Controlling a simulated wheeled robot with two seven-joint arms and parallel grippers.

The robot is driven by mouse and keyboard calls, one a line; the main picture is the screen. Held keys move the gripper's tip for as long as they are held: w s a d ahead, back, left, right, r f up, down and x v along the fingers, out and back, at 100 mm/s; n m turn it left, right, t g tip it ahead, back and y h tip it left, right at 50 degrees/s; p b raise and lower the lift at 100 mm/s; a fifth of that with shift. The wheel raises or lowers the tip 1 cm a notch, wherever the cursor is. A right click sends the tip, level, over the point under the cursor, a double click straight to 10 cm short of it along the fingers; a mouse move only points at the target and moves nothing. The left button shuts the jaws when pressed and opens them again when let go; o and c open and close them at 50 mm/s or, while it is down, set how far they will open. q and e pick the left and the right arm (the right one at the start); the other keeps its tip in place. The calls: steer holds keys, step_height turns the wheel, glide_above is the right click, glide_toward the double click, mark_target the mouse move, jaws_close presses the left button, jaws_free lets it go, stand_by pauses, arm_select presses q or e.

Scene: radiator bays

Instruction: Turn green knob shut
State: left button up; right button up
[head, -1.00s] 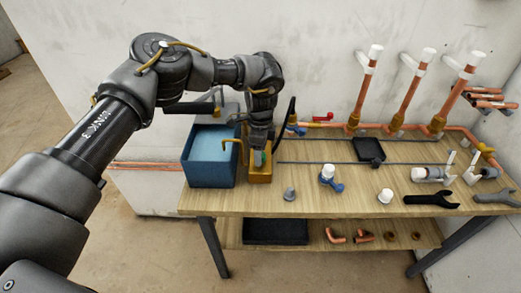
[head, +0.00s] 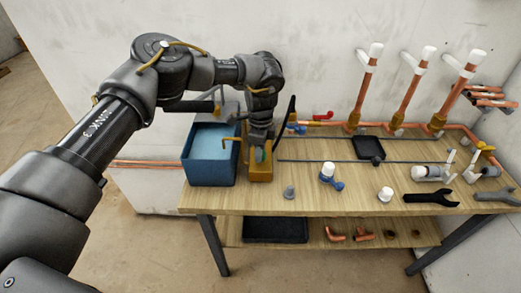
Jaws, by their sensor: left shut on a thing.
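My left gripper (head: 260,152) points down over a brass-coloured block (head: 260,177) on the workbench. It is shut on a green knob (head: 259,155), of which only a small green part shows between the fingers. The rest of the knob is hidden by the gripper, so its turned position cannot be told. A thin brass-coloured pipe (head: 231,142) bends out from the block's left side over a blue bin. My right gripper is not in view.
The blue bin (head: 208,176) stands against the block's left. Copper risers with white caps (head: 368,75) stand at the back right. A blue-and-white valve (head: 328,174), a grey fitting (head: 290,192), a white cap (head: 385,194) and a black wrench (head: 431,197) lie on the bench (head: 300,205).

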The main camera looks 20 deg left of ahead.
arm_select(q)
steer(key=m, duration=0.4)
steer(key=shift+m, duration=0.3)
steer(key=m, duration=0.4)
steer(key=shift+m, duration=0.3)
steer(key=m, duration=0.4)
steer(key=shift+m+b, duration=0.35)
steer(key=shift+m, duration=1.65)
steer(key=shift+d+r, duration=0.1)
steer(key=o, duration=1)
